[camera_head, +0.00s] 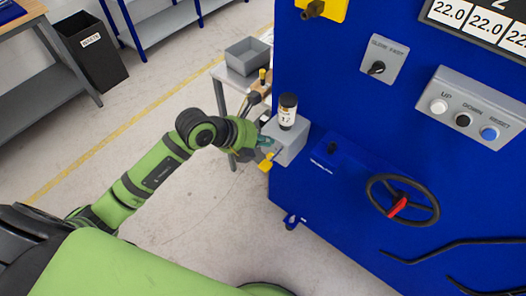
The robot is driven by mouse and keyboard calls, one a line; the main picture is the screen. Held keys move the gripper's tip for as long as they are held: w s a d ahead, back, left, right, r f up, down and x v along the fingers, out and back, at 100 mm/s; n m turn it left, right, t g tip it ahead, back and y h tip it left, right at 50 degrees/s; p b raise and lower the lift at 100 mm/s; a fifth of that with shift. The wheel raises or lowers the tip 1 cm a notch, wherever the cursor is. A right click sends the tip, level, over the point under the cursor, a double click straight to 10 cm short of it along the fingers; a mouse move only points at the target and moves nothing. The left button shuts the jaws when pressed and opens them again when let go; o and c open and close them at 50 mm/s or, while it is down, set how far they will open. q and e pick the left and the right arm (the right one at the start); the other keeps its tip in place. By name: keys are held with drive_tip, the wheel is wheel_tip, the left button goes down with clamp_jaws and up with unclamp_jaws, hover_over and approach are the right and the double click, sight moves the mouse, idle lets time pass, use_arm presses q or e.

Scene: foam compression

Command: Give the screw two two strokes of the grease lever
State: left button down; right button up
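The grease unit (290,143) is a grey box on the left side of the blue machine. A white bottle (287,116) with a black cap stands upright on it. My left arm reaches in from the left, and its gripper (264,142) is at the left face of the box. The fingers are small and partly hidden, so I cannot tell whether they are shut on anything. A yellow part (266,163) shows just below the gripper. I cannot make out the grease lever clearly. My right gripper is out of view.
The blue machine (340,210) fills the right, with a black handwheel (402,200), UP/DOWN/RESET buttons (463,118) and a selector (377,67). A small table with a grey bin (248,56) stands behind my gripper. The floor at left is clear; a black waste bin (92,50) stands far left.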

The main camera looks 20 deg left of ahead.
sight(264, 165)
use_arm(q)
drive_tip(key=f+b, duration=0.4)
drive_tip(key=f, duration=0.1)
drive_tip(key=f+b, duration=0.2)
drive_tip(key=shift+a+f+b, duration=0.2)
drive_tip(key=shift+a+b, duration=0.05)
drive_tip(key=shift+b, duration=0.1)
drive_tip(key=shift+f+b, duration=0.3)
drive_tip(key=shift+f, duration=0.15)
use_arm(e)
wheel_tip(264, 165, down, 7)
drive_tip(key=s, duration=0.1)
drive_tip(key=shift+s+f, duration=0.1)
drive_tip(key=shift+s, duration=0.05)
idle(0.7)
use_arm(q)
drive_tip(key=shift+f+b, duration=0.3)
drive_tip(key=shift+f, duration=0.15)
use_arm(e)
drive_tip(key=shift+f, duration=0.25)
use_arm(q)
drive_tip(key=shift+s+f+b, duration=0.1)
drive_tip(key=shift+f+b, duration=0.9)
drive_tip(key=shift+f, duration=0.35)
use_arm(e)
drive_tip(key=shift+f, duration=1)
use_arm(q)
drive_tip(key=shift+r, duration=0.1)
